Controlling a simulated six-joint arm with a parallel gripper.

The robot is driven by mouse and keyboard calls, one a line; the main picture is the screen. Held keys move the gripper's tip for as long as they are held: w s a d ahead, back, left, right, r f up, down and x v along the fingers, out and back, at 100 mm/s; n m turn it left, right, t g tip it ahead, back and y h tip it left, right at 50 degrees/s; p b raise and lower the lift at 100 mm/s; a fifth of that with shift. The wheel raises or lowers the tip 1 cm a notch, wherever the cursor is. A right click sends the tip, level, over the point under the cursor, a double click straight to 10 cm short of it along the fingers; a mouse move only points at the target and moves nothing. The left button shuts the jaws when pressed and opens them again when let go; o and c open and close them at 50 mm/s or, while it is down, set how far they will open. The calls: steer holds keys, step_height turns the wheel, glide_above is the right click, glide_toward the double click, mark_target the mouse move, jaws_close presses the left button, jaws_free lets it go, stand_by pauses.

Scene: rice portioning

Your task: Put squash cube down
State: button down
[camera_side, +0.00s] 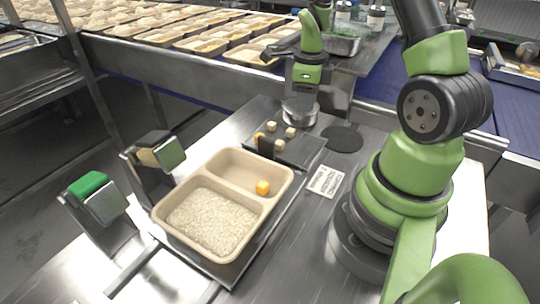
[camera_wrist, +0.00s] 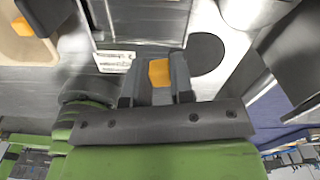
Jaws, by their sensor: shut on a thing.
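In the wrist view, my gripper (camera_wrist: 158,74) is shut on an orange squash cube (camera_wrist: 159,72), which sits between the two dark fingers. In the side view, an orange patch (camera_side: 259,136) shows beside a dark upright piece; I cannot tell whether it is the held cube. Another orange cube (camera_side: 263,187) lies in the smaller compartment of the beige tray (camera_side: 284,181). It also shows at the left edge of the wrist view (camera_wrist: 22,26). The tray's larger compartment holds rice (camera_side: 212,222).
Several pale cubes (camera_side: 290,132) lie on a dark plate (camera_side: 303,152) behind the tray. A black disc (camera_side: 342,138) and a printed card (camera_side: 325,181) lie to the right. Two stands, one with a green top (camera_side: 88,184), are left of the tray.

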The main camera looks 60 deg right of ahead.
steer(key=w+a+n, duration=0.5)
steer(key=a+n, duration=0.4)
steer(key=n, duration=2.4)
glide_toward(236, 179)
step_height(236, 179, down, 7)
steer(key=shift+f, duration=0.1)
steer(key=shift+f, duration=0.1)
steer(key=c, duration=1.3)
jaws_free()
steer(key=shift+o, duration=0.2)
